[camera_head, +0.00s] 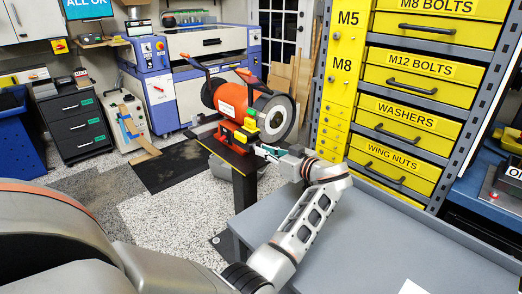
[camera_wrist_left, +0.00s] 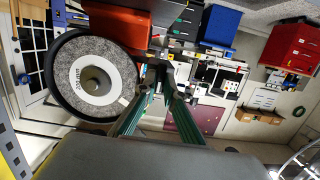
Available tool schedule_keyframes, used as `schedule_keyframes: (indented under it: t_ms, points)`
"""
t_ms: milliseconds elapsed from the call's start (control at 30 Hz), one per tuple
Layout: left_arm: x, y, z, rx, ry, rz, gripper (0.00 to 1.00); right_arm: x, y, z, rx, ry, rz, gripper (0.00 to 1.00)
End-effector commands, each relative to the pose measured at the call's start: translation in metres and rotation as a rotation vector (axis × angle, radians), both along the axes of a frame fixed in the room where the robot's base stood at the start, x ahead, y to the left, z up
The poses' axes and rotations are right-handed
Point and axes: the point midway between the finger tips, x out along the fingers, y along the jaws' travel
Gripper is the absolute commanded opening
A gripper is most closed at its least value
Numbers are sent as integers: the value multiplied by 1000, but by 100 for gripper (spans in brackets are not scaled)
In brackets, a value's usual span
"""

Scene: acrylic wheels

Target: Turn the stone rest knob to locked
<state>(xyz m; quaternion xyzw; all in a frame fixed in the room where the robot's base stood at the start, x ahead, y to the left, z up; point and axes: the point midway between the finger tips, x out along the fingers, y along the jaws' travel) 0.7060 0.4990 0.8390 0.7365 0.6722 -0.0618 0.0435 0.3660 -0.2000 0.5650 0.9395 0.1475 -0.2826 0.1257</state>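The orange grinder (camera_head: 228,98) with a grey stone wheel (camera_head: 275,118) stands on a dark pedestal ahead. Yellow and red blocks (camera_head: 243,130) sit at the front of the grinder beside the wheel. My left gripper (camera_head: 264,151) is just below and right of these blocks, close to the wheel's lower edge. In the left wrist view its two teal fingers (camera_wrist_left: 160,97) stand apart, with dark parts near their tips. The stone wheel (camera_wrist_left: 92,80) is left of the fingers there. I cannot make out the stone rest knob or its setting. My right gripper is not in view.
A grey table (camera_head: 390,240) lies in front, under my left forearm. A yellow drawer cabinet (camera_head: 425,75) stands close on the right. A blue and white machine (camera_head: 205,45) is behind the grinder. Open speckled floor (camera_head: 190,210) lies left of the pedestal.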

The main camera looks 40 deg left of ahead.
Motion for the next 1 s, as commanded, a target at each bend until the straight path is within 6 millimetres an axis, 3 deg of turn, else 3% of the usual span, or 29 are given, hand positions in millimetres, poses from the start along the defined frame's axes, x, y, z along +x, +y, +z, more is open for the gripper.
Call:
schedule_keyframes:
  t_ms: [400, 767, 1000]
  points:
    - [2, -1, -1, 35, 379, 0, 0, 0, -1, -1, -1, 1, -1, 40]
    - [2, -1, -1, 39, 419, 0, 0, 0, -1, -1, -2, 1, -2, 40]
    - [3, -1, -3, 64, 702, 1, 0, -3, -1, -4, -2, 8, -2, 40]
